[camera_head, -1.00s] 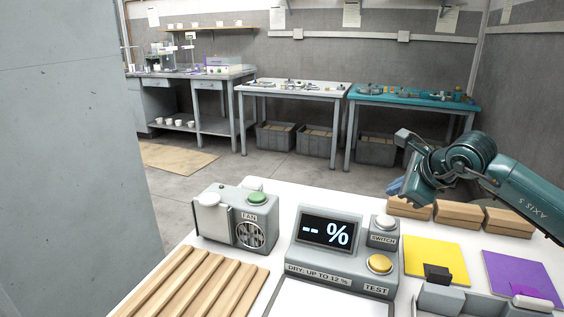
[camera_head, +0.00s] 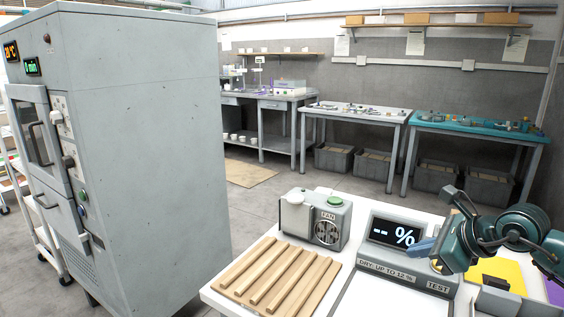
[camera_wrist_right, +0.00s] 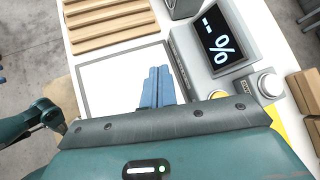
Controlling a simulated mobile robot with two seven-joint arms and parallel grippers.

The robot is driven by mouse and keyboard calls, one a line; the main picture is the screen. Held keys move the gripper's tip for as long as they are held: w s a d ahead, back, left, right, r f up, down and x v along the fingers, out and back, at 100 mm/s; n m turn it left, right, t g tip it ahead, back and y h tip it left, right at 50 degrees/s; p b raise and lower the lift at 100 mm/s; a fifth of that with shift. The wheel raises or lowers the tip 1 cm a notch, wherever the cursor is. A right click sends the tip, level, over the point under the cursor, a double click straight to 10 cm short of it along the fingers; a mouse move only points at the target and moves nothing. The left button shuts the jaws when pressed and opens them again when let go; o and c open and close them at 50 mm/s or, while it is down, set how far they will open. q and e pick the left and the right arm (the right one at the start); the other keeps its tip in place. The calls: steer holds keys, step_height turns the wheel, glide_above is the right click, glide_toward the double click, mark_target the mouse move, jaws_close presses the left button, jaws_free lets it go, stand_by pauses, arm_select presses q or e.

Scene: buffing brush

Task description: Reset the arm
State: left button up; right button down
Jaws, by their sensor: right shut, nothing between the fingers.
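My right arm comes in from the right in the head view. Its gripper (camera_head: 421,248) has blue fingers lying together, shut and empty, in front of the display device (camera_head: 384,262), which reads "-- %". In the right wrist view the fingers (camera_wrist_right: 158,86) are side by side with nothing between them, above the white plate (camera_wrist_right: 118,78) of that device. Whether they touch anything cannot be told, but they look clear of it. My left gripper is not in view.
A ribbed wooden rack (camera_head: 276,277) and a fan box (camera_head: 316,219) stand on the white table. A yellow pad (camera_head: 505,270) lies partly behind my right arm. A tall grey cabinet (camera_head: 150,140) stands at left. Work tables line the back wall, with open floor before them.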

steer(key=s+a+m+t+y+p, duration=0.1)
steer(key=s+a+m+y+p, duration=0.1)
steer(key=s+a+m+y, duration=0.5)
steer(key=s+a+m+t+y+p, duration=0.1)
steer(key=a+m+y+p, duration=0.15)
steer(key=a+m, duration=0.6)
arm_select(q)
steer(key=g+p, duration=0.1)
steer(key=p, duration=0.1)
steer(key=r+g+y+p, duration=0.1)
steer(key=p, duration=0.1)
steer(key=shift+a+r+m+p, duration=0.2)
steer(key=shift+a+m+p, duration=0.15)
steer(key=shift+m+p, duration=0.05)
arm_select(e)
steer(key=s+d+f+m+h, duration=0.2)
steer(key=s+f+m+h, duration=0.9)
steer(key=m, duration=1.7)
steer(key=s+f, duration=0.6)
steer(key=f, duration=0.2)
steer(key=shift+d, duration=0.35)
steer(key=shift+t+h, duration=0.3)
steer(key=shift+h, duration=0.05)
